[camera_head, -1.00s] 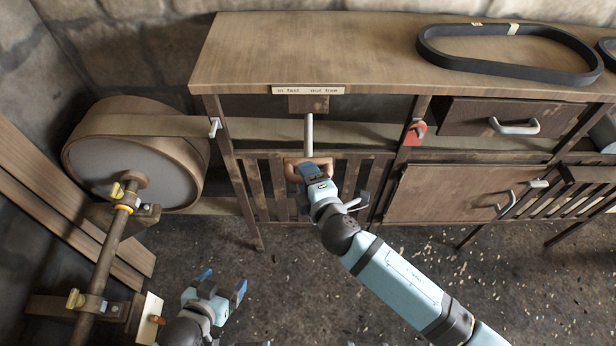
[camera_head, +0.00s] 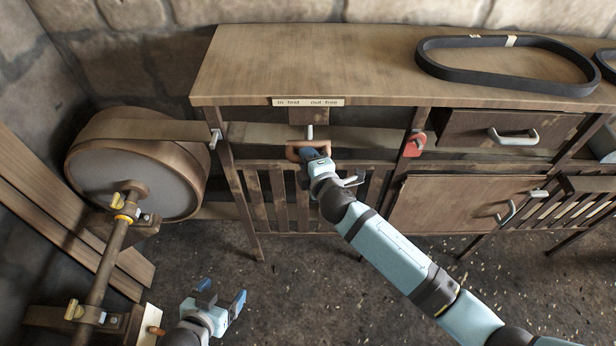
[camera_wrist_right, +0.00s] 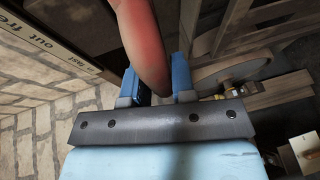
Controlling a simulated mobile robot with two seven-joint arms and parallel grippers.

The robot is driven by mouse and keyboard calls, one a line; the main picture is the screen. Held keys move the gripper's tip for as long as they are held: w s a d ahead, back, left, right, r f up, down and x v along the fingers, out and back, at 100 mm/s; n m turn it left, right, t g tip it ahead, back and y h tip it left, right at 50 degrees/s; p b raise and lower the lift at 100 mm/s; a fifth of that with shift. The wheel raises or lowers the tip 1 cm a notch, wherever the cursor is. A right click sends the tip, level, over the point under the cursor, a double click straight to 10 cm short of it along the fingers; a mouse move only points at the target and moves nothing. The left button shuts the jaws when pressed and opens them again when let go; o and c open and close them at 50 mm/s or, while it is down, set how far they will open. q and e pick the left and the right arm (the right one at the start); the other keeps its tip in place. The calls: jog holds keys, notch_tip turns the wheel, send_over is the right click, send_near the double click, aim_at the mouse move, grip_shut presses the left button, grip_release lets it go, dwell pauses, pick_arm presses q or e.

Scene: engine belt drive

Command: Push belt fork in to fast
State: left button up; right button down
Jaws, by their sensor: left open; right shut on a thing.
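The belt fork is a pale rod (camera_head: 310,131) with a reddish-brown handle (camera_head: 294,148) at its near end, below the bench's front edge. Only a short length of rod shows between the handle and the wooden block. A label reading "in fast" and "out free" (camera_head: 308,102) is above it. My right gripper (camera_head: 318,153) is shut on the handle. In the right wrist view the handle (camera_wrist_right: 142,45) passes between the blue fingers (camera_wrist_right: 160,80). My left gripper (camera_head: 223,298) is open and empty above the floor at lower left.
A belt-wrapped drum (camera_head: 130,165) stands at left, with a metal shaft (camera_head: 105,255) in front of it. A black belt loop (camera_head: 505,67) lies on the bench top (camera_head: 300,60). A red part (camera_head: 414,144) is on a post to the right. A slatted panel is below the handle.

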jog(key=shift+w, duration=0.4)
jog(key=shift+d+r, duration=0.1)
jog(key=shift+r, duration=0.05)
jog(key=c, duration=1.3)
grip_release()
jog(key=shift+c, duration=0.2)
jog(key=o, duration=0.4)
jog(key=shift+w, duration=0.15)
